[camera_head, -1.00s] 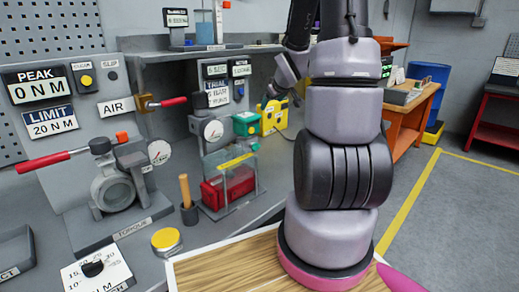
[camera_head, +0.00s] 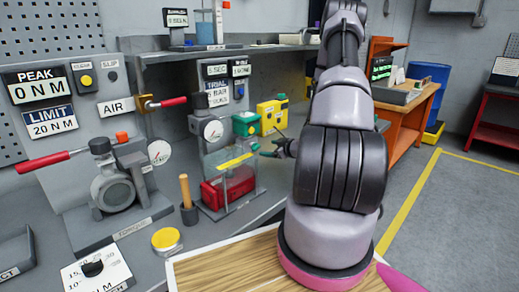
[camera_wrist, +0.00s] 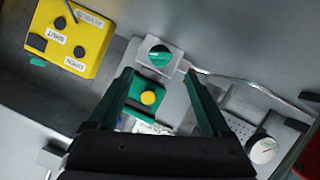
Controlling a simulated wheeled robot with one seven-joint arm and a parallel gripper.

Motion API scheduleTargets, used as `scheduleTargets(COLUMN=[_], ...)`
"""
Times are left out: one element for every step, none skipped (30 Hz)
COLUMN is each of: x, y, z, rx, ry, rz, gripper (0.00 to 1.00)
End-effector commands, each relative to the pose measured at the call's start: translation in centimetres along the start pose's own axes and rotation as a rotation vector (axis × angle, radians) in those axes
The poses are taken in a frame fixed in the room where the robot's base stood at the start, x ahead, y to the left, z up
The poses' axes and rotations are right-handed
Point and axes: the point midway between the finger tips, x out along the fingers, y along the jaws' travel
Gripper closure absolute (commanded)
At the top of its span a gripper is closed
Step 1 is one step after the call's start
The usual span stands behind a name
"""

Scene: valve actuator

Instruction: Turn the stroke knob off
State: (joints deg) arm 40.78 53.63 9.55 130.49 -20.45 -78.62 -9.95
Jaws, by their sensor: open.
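My gripper (camera_head: 283,147) is in front of the bench, right of the clear-fronted test stand. In the wrist view its two green fingers (camera_wrist: 160,85) are spread apart with nothing held between them. A round green knob (camera_wrist: 160,56) on a pale plate lies just beyond the fingertips, near the middle. A green box with a yellow button (camera_wrist: 147,97) shows between the fingers; the box is also in the head view (camera_head: 245,123). No readable label identifies the stroke knob. A yellow box (camera_wrist: 70,38) has black knobs and labels reading SHUT and OPEN; one further label is unreadable.
The yellow box also stands on the bench in the head view (camera_head: 271,115). The test stand (camera_head: 228,180) holds a red block. A grey rod or cable (camera_wrist: 255,85) runs right of the green knob. A gauge (camera_wrist: 263,148) sits at lower right.

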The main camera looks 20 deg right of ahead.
Motion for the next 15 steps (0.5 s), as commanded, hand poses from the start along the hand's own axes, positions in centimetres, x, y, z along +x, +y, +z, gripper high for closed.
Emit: scheduleTargets(x=[1.1,1.7,2.6,3.1,3.7,4.4,4.9,5.4,6.0,6.4,6.7,7.1,7.3,7.5,7.7], y=[-0.1,-0.1,-0.1,-0.1,-0.1,-0.1,-0.1,-0.1,-0.1,-0.1,-0.1,-0.1,0.0,0.0,0.0], z=[0.0,0.0,-0.1,-0.1,0.0,0.0,-0.1,-0.1,-0.1,-0.1,0.0,0.0,-0.1,0.0,0.0], rx=[-0.002,-0.002,-0.003,-0.001,-0.001,-0.001,-0.002,-0.001,-0.001,-0.001,0.000,0.000,0.000,0.000,0.000], ry=[0.002,0.002,0.003,0.002,0.001,0.002,0.002,0.002,0.001,0.001,0.001,0.001,0.001,0.001,0.000], rz=[-0.003,-0.003,-0.003,-0.003,-0.002,-0.003,-0.002,-0.002,-0.002,-0.002,-0.003,-0.002,-0.001,-0.001,-0.001], gripper=[0.18,0.18,0.18,0.18,0.18,0.18,0.18,0.18,0.18,0.18,0.18,0.18,0.18,0.18,0.18])
